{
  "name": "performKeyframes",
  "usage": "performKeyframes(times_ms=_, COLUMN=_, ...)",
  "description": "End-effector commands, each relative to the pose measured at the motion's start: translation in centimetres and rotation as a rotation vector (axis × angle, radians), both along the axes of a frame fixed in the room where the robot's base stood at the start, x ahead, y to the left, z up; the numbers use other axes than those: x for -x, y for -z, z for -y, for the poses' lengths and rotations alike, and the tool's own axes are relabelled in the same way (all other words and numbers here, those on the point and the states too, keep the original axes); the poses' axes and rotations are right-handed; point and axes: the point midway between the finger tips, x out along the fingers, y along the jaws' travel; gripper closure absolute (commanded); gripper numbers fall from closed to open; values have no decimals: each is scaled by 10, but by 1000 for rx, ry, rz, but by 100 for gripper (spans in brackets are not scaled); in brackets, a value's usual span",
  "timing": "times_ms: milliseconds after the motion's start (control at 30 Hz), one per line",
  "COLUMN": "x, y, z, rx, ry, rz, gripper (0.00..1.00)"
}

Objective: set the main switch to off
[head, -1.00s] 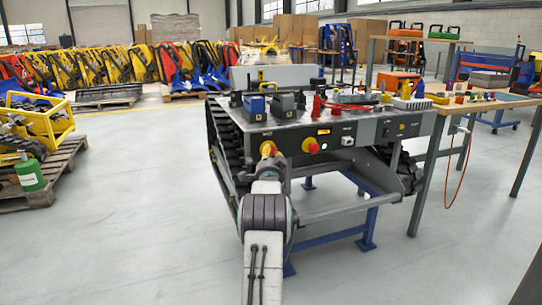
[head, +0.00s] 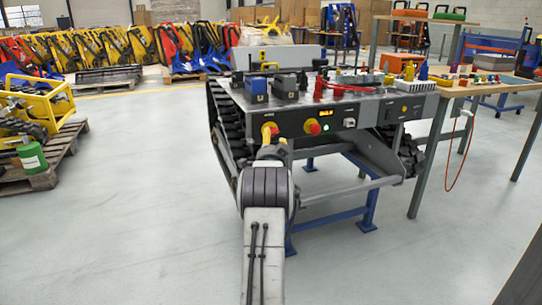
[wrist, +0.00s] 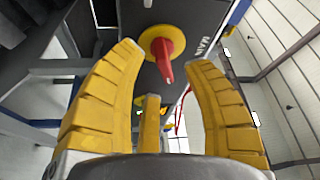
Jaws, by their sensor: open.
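The main switch (wrist: 163,46) is a red handle on a round yellow plate, on a dark panel beside the printed word MAIN in the wrist view. Its handle extends down the picture, toward my gripper. My gripper (wrist: 165,58) has its yellow fingers spread, with the handle in the gap between them. I see no finger clearly touching it. In the head view the switch (head: 268,130) is at the left end of the carrier's front panel (head: 365,113), partly covered by my gripper (head: 270,146). The handle's exact setting is hard to tell there.
A red knob on a yellow ring (head: 313,127) is right of the switch, near a lit orange display (head: 326,113) and a green light. Blue and dark blocks (head: 256,88) stand on the carrier's top. A workbench (head: 465,90) is close on the right.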

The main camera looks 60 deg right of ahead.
Motion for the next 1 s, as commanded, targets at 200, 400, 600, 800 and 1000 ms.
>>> performKeyframes(times_ms=200, x=14, y=4, z=-25, rx=-1, ry=-1, rz=-1, gripper=55)
performKeyframes(times_ms=400, x=26, y=8, z=-47, rx=-1, ry=-1, rz=-1, gripper=55)
performKeyframes(times_ms=600, x=35, y=11, z=-63, rx=-1, ry=-1, rz=-1, gripper=55)
performKeyframes(times_ms=800, x=40, y=12, z=-72, rx=0, ry=-1, rz=0, gripper=55)
performKeyframes(times_ms=1000, x=41, y=13, z=-75, rx=1, ry=0, rz=0, gripper=55)
